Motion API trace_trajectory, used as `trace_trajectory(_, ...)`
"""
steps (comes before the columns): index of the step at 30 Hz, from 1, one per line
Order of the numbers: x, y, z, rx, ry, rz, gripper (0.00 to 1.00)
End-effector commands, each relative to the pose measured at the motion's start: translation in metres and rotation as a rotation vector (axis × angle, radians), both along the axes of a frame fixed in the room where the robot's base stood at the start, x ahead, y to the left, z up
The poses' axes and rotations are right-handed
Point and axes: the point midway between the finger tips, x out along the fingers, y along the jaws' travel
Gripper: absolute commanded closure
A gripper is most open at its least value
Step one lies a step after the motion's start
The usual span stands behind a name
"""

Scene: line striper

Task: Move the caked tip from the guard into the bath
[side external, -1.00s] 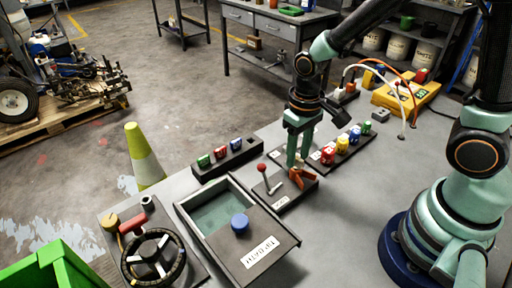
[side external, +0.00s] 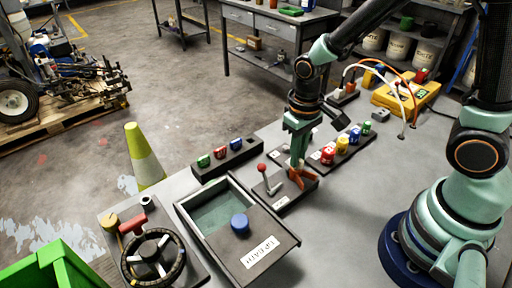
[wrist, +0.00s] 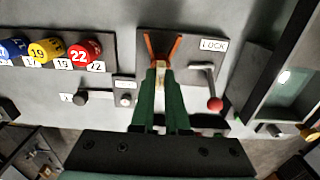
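The guard (wrist: 176,47) is an orange V-shaped piece on a dark plate marked LOCK; it also shows in the side view (side external: 307,174). A small pale tan tip (wrist: 161,75) sits at the guard between my green fingertips. My gripper (wrist: 161,84) points down into the guard with its fingers close together on the tip; in the side view my gripper (side external: 298,163) is at the guard. Most of the tip is hidden by the fingers. The bath (side external: 189,208) is a dark rectangular tank with greenish liquid, left of the guard. A lid with a blue knob (side external: 240,223) covers its near part.
A red-knobbed lever (wrist: 215,102) stands beside the guard, between it and the bath. Numbered red, yellow and blue pots (wrist: 84,53) stand in a rack on the other side. A rack of coloured pots (side external: 228,156) lies behind the bath. A handwheel (side external: 153,258) is at front left.

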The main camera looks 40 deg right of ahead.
Motion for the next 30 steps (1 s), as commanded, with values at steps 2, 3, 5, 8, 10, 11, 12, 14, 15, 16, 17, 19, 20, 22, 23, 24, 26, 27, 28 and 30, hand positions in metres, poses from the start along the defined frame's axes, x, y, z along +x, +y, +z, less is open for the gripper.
trace_trajectory(2, 0.000, 0.000, 0.000, 0.000, 0.000, 0.000, 1.00)
trace_trajectory(3, 0.000, 0.000, 0.000, 0.000, 0.000, 0.000, 1.00)
trace_trajectory(5, 0.000, 0.000, 0.000, 0.000, 0.000, 0.000, 1.00)
trace_trajectory(8, 0.000, 0.000, 0.001, 0.000, -0.001, 0.000, 1.00)
trace_trajectory(10, 0.000, 0.000, 0.002, 0.000, -0.001, 0.000, 1.00)
trace_trajectory(11, 0.000, 0.000, 0.002, 0.000, -0.001, 0.000, 1.00)
trace_trajectory(12, 0.000, 0.000, 0.003, 0.000, -0.001, 0.000, 1.00)
trace_trajectory(14, 0.000, 0.000, 0.004, 0.000, -0.001, 0.000, 1.00)
trace_trajectory(15, 0.000, 0.000, 0.005, 0.000, -0.001, 0.000, 1.00)
trace_trajectory(16, 0.001, 0.000, 0.005, 0.000, -0.002, 0.000, 1.00)
trace_trajectory(17, 0.001, 0.000, 0.006, 0.000, -0.002, 0.000, 1.00)
trace_trajectory(19, 0.001, 0.000, 0.007, 0.000, -0.002, 0.000, 1.00)
trace_trajectory(20, 0.001, 0.000, 0.008, 0.000, -0.002, 0.000, 1.00)
trace_trajectory(22, 0.000, 0.000, 0.009, 0.000, -0.001, 0.000, 1.00)
trace_trajectory(23, 0.000, 0.000, 0.009, 0.000, -0.001, 0.000, 1.00)
trace_trajectory(24, 0.000, 0.000, 0.010, 0.000, -0.001, 0.000, 1.00)
trace_trajectory(26, 0.000, 0.000, 0.011, 0.000, 0.000, 0.000, 1.00)
trace_trajectory(27, 0.000, 0.000, 0.012, 0.000, 0.000, 0.000, 1.00)
trace_trajectory(28, 0.000, 0.000, 0.012, 0.000, 0.000, 0.000, 1.00)
trace_trajectory(30, 0.000, 0.000, 0.012, 0.000, -0.001, 0.000, 1.00)
